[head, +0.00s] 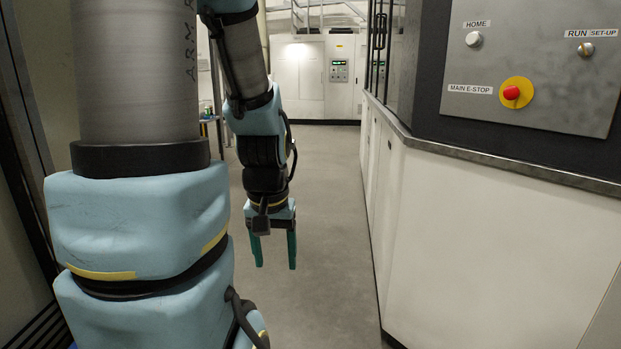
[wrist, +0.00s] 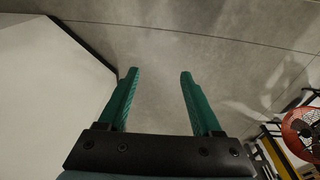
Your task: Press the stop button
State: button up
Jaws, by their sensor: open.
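A red mushroom button (head: 511,92) on a round yellow base sits on the grey control panel (head: 560,112) at the upper right in the head view. A label beside it reads MAIN E-STOP (head: 470,89). My gripper (head: 274,265) hangs pointing down over the aisle, left of the panel and lower than the button, well apart from it. Its two green fingers are open with nothing between them, as the wrist view also shows (wrist: 157,75). The button is not in the wrist view.
The panel also carries a white HOME button (head: 474,39) and a RUN/SET-UP switch (head: 586,49). A metal ledge (head: 500,160) juts out below the panel above white cabinets (head: 480,240). The grey floor (head: 325,220) of the aisle is clear. A red fan (wrist: 302,133) shows in the wrist view.

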grip_shut()
dwell(0.3)
dwell(0.9)
